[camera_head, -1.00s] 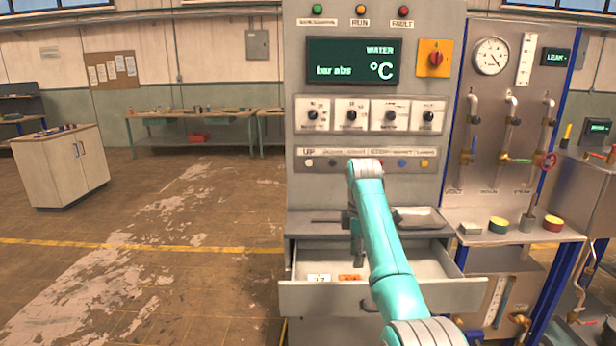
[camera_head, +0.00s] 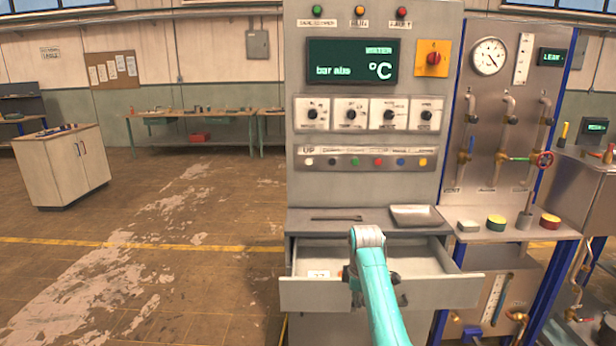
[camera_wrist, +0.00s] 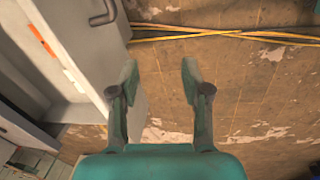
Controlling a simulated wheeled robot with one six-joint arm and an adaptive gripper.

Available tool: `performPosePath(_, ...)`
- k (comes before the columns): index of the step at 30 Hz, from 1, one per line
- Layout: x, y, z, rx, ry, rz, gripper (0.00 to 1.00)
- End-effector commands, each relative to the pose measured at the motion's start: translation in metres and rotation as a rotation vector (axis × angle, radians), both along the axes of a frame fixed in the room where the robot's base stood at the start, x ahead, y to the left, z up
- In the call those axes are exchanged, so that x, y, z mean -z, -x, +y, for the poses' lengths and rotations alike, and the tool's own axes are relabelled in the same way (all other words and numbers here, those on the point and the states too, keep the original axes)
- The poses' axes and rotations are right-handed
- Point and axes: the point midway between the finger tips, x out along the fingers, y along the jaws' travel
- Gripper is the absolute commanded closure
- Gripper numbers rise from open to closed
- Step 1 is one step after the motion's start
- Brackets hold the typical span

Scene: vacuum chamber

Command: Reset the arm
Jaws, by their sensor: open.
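My turquoise arm (camera_head: 376,290) reaches up in front of the open drawer in the head view. Its end is low, at the drawer's front panel, and the fingers are mostly hidden there. In the wrist view my gripper (camera_wrist: 160,85) is open, with two separate fingers and nothing between them. The fingers are over the floor, beside the drawer front (camera_wrist: 85,45).
The open drawer (camera_head: 440,292) sticks out of the grey control cabinet and holds a white label (camera_head: 318,274). In the wrist view an orange item (camera_wrist: 42,40) lies in it. A metal tray (camera_head: 416,215) sits on the ledge above. Yellow cables (camera_wrist: 220,33) cross the floor.

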Motion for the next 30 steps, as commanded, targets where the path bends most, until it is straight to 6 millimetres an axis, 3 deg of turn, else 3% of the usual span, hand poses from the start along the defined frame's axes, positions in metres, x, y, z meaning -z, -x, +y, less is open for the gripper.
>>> performPosePath(1, 0.027, 0.008, -0.002, 0.024, -0.004, -0.012, 0.53)
performPosePath(6, 0.097, 0.032, -0.006, 0.115, -0.027, -0.089, 0.53)
performPosePath(15, 0.199, 0.095, -0.014, 0.274, -0.082, -0.223, 0.53)
performPosePath(24, 0.268, 0.179, -0.023, 0.426, -0.157, -0.352, 0.53)
performPosePath(30, 0.295, 0.243, -0.028, 0.524, -0.218, -0.436, 0.53)
